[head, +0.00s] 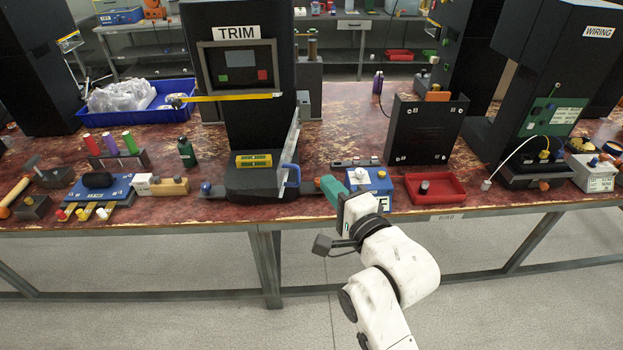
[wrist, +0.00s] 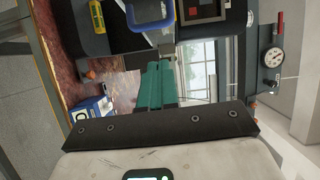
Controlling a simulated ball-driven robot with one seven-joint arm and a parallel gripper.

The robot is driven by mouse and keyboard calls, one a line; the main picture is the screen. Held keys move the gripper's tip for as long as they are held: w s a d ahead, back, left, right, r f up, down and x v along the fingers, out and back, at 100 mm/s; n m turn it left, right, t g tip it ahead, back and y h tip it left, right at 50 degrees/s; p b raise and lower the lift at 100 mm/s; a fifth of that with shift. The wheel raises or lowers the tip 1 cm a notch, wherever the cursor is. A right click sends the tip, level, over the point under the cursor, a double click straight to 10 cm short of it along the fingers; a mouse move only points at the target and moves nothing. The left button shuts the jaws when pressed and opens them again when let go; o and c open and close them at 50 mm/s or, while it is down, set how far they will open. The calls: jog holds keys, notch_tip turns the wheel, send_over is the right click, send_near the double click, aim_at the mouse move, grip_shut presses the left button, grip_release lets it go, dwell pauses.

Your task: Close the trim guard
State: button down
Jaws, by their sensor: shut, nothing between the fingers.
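The trim guard (head: 294,139) is a clear panel in a pale frame at the right side of the black TRIM machine (head: 240,85). It stands swung out toward the front, leaving the machine's front uncovered. Its blue handle (head: 291,175) is at the lower front edge. In the wrist view a blue loop that looks like the handle (wrist: 150,25) is just beyond the fingertips. My gripper (head: 328,186) is right of the handle, with teal fingers shut and empty. The fingers also show in the wrist view (wrist: 160,72). I cannot tell whether they touch the guard.
A blue box (head: 371,182) is just right of my gripper, and a red tray (head: 435,188) lies beyond it. Two yellow-green pieces (head: 254,160) lie on the machine's base. A dark green bottle (head: 187,152) stands left of the machine. The floor before the bench is clear.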

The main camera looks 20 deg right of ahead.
jog(key=shift+w+a+p, duration=0.35)
jog(key=shift+w+a, duration=1.05)
jog(key=shift+a, duration=0.15)
jog(key=shift+a+f, duration=0.1)
jog(key=shift+f, duration=0.05)
